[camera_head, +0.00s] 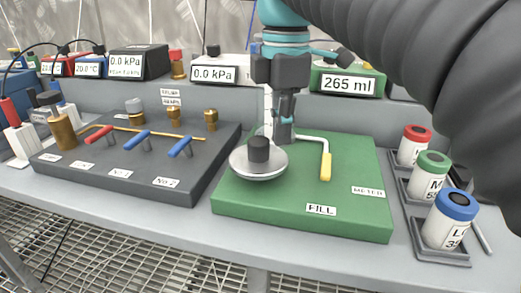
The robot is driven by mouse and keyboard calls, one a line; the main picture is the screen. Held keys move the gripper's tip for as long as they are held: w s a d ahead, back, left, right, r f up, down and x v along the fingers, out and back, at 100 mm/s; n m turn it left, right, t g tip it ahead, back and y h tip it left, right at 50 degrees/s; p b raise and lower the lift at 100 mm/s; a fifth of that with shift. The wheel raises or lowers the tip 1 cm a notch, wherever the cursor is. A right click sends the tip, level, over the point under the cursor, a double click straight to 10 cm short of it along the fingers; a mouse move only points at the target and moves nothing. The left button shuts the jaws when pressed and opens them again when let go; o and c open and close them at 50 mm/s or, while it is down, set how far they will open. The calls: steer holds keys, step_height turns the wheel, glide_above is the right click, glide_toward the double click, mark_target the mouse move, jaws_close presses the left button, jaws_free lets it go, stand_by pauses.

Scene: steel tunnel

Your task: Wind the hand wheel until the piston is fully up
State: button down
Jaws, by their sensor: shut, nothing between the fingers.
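A silver round wheel (258,164) with a black knob (259,149) on top sits at the left of the green board (300,228). I take it as the hand wheel. My gripper (284,137) points down just behind and to the right of the wheel, its fingers together and empty. It looks close to the wheel's far rim, but I cannot tell if it touches. No piston shows clearly; my gripper and arm cover part of the area behind. A green box (347,82) at the back reads 265 ml.
A bent metal rod with a yellow handle (325,166) lies to the wheel's right. A dark panel (130,165) with red and blue levers stands at left. Lidded jars (449,225) stand in trays at right.

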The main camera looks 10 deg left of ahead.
steer(key=shift+r, duration=2.55)
steer(key=shift+d, duration=0.1)
